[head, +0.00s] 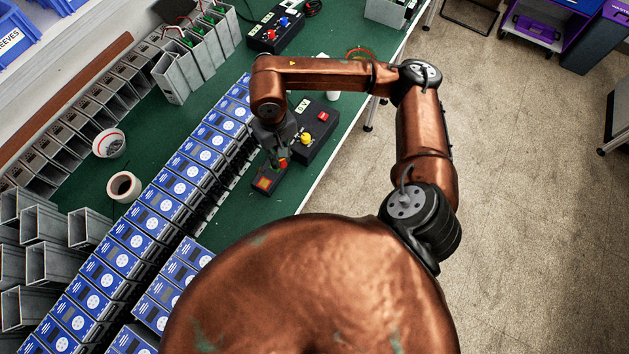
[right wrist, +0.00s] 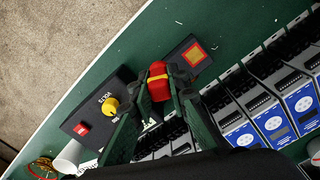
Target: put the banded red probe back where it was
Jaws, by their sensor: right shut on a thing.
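The red probe with a yellow band (right wrist: 158,84) is between the fingers of my right gripper (right wrist: 162,82) in the right wrist view. Those fingers are shut on it. In the head view my right gripper (head: 277,146) points down at the bench, and a bit of the red probe (head: 283,162) shows below it. A small dark block with an orange-red square (head: 265,183) lies just below the gripper; it also shows in the right wrist view (right wrist: 194,53). I cannot tell whether the probe touches anything beneath it. My left gripper is out of view.
A black box with a red button and a yellow knob (head: 316,130) stands right of the gripper. Rows of blue-fronted units (head: 180,188) run close on the left. The green bench (head: 262,210) has a little clear room near its right edge. Tape rolls (head: 124,186) lie farther left.

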